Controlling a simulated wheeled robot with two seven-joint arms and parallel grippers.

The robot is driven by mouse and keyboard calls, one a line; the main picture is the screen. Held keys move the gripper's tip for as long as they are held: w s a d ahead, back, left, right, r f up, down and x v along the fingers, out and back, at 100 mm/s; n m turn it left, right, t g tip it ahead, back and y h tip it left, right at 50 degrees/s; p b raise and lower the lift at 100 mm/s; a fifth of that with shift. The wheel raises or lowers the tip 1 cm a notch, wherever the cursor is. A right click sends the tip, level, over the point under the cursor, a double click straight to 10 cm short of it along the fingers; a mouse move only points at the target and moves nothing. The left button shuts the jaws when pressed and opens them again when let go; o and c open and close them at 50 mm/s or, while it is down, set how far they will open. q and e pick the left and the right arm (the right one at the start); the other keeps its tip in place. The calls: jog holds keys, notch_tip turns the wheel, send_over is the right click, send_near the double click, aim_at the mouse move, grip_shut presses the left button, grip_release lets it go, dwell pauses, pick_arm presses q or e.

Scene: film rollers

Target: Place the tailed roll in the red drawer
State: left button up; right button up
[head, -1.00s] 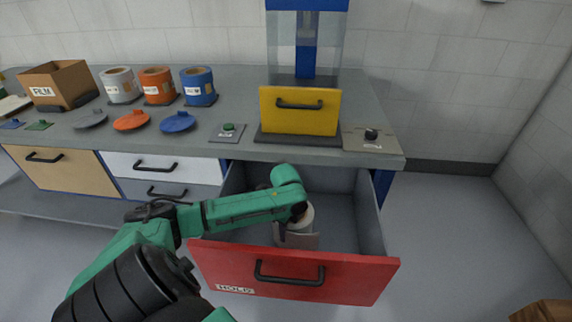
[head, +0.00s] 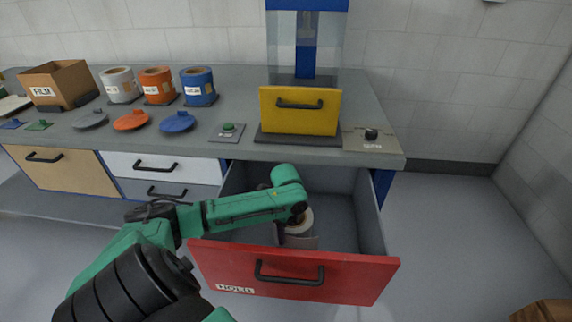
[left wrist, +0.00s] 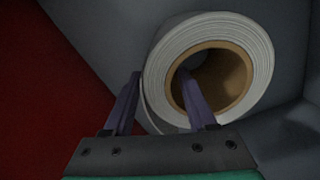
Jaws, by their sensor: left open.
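The red drawer (head: 345,278) is pulled well out below the bench, with a black handle and a white label on its front. A white roll with a brown core (head: 303,222) is inside it, behind the front panel; a pale flap, seemingly its tail, shows at its lower side. My left gripper (head: 289,226) reaches down into the drawer at the roll. In the left wrist view my left gripper (left wrist: 160,76) is open, its fingers straddling the near wall of the roll (left wrist: 255,45), one finger at the core opening. Contact with the roll cannot be told.
Above stands a yellow-fronted box (head: 300,118) with a blue column behind. White, orange and blue canisters (head: 198,87), lids, and a cardboard FILM box (head: 58,84) are on the bench. The drawer's right side (head: 350,225) is empty. Closed drawers (head: 160,167) are at left.

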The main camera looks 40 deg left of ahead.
pick_arm(q)
notch_tip(320, 180, up, 10)
jog(key=shift+r+p, duration=0.1)
jog(key=shift+p, duration=0.7)
